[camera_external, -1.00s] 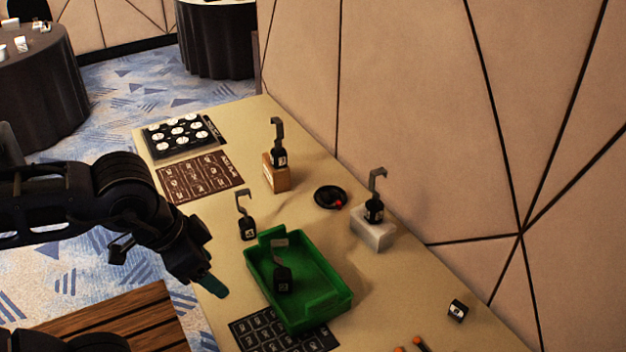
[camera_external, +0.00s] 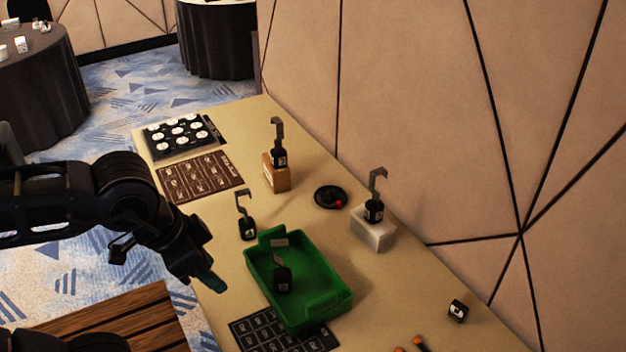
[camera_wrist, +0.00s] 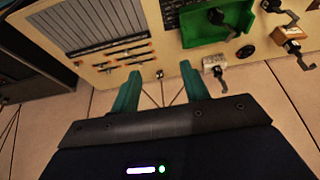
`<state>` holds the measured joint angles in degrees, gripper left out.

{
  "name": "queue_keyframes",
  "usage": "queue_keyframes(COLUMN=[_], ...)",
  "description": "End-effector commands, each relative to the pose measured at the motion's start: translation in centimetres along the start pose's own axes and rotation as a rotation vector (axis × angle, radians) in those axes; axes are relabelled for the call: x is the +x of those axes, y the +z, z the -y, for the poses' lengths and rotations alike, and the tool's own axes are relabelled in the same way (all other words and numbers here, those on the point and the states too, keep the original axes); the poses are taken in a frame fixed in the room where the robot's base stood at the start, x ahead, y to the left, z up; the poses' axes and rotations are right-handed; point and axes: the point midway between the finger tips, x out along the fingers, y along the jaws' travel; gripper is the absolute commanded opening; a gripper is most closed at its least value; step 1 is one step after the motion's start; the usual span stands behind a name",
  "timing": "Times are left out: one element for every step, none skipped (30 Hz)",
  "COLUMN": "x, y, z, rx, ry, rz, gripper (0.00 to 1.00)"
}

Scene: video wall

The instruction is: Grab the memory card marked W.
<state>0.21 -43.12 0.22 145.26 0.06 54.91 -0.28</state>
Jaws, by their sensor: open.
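Several small black cards with white labels are in the external view; their letters are too small to read, so I cannot tell which is W. Hooked cards stand on a wooden block (camera_external: 280,158), on a white block (camera_external: 374,211), on the table (camera_external: 248,228) and in the green tray (camera_external: 319,298). A hookless card (camera_external: 458,311) lies at the right. My gripper (camera_external: 212,283) hangs left of the tray, apart from every card. In the wrist view my gripper (camera_wrist: 159,70) is open and empty, with a small dark object (camera_wrist: 159,74) seen far beyond the fingertips.
The table (camera_external: 400,290) runs along a panelled wall (camera_external: 400,100). A black round dish (camera_external: 330,197) with a red spot, a brown mat (camera_external: 199,177), a black board with white discs (camera_external: 181,135) and a dark grid mat (camera_external: 270,335) lie on it. Orange-tipped tools (camera_external: 417,342) are near the front.

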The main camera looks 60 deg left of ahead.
Motion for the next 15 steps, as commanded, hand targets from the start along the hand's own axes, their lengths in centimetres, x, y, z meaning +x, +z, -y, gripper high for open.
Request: queue_keyframes(x=[0.0,0.0,0.1,0.1,0.2,0.3,0.4,0.5,0.7,0.9,1.1,1.3,1.6,1.8,2.1], y=[-0.3,-0.6,-1.1,-1.6,-2.1,-2.9,-3.6,-4.3,-5.4,-6.1,-6.9,-7.9,-8.6,-9.4,-10.3], z=[0.0,-0.1,-0.1,-0.2,-0.3,-0.4,-0.5,-0.6,-0.7,-0.8,-0.9,-1.1,-1.1,-1.2,-1.4], rx=[-0.007,-0.014,-0.027,-0.040,-0.056,-0.079,-0.099,-0.119,-0.149,-0.170,-0.193,-0.222,-0.243,-0.266,-0.295], ry=[0.002,0.004,0.008,0.012,0.016,0.023,0.028,0.034,0.040,0.046,0.052,0.058,0.062,0.067,0.073], rz=[0.003,0.005,0.008,0.013,0.017,0.024,0.029,0.036,0.043,0.049,0.055,0.063,0.069,0.075,0.084], gripper=[0.45,0.45,0.45,0.45,0.45,0.45,0.45,0.45,0.45,0.45,0.45,0.45,0.45,0.45,0.45])
